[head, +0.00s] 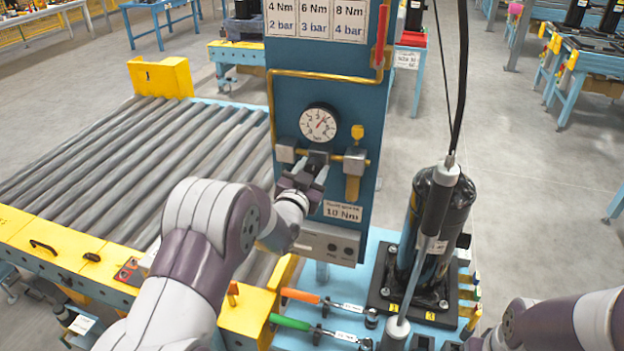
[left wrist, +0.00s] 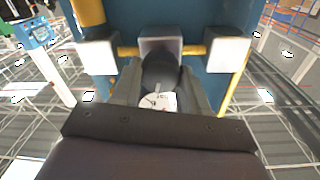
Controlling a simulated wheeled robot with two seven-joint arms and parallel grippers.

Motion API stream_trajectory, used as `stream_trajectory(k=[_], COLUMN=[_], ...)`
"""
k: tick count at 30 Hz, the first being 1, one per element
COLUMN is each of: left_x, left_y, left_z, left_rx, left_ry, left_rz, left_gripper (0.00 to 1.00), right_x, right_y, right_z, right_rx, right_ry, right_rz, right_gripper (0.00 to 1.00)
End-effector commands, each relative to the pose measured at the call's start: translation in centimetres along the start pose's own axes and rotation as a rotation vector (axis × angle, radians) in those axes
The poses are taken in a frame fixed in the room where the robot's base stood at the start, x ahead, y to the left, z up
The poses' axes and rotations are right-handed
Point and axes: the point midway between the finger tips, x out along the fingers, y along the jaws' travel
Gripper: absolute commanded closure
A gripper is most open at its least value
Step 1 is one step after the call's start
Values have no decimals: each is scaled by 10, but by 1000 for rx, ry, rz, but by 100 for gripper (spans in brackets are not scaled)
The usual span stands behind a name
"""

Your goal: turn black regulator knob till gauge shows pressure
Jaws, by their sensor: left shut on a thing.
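The black regulator knob (left wrist: 160,72) sits under the regulator body on the blue panel (head: 345,95). My left gripper (head: 312,172) is shut on the knob, with one finger on each side of it in the left wrist view (left wrist: 160,95). In the head view the gripper mostly hides the knob. The round white gauge (head: 318,123) is just above the gripper. Its red needle points up and to the right, off the lower end of the scale; the numbers are too small to read exactly. My right arm shows at the lower right, but its gripper is outside the picture.
Orange (head: 300,296) and green (head: 290,322) handled wrenches lie below the panel. A roller conveyor (head: 130,150) fills the left.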

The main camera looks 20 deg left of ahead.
Motion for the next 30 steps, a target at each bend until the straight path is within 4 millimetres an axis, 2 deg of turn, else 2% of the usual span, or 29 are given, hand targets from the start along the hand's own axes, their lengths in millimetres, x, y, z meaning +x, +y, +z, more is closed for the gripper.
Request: stream_trajectory(k=[1,15,30], left_x=[0,0,0], left_y=[2,1,0], left_z=[5,6,5], left_rx=[-41,-487,-880], left_ry=[0,12,23], left_rz=[0,-14,-25], left_gripper=[86,86,86], right_x=[9,44,71], right_y=[0,0,0], right_z=[1,5,8], right_rx=[0,0,0], right_ry=[0,0,0], right_rz=[0,0,0], right_gripper=[100,100,100])
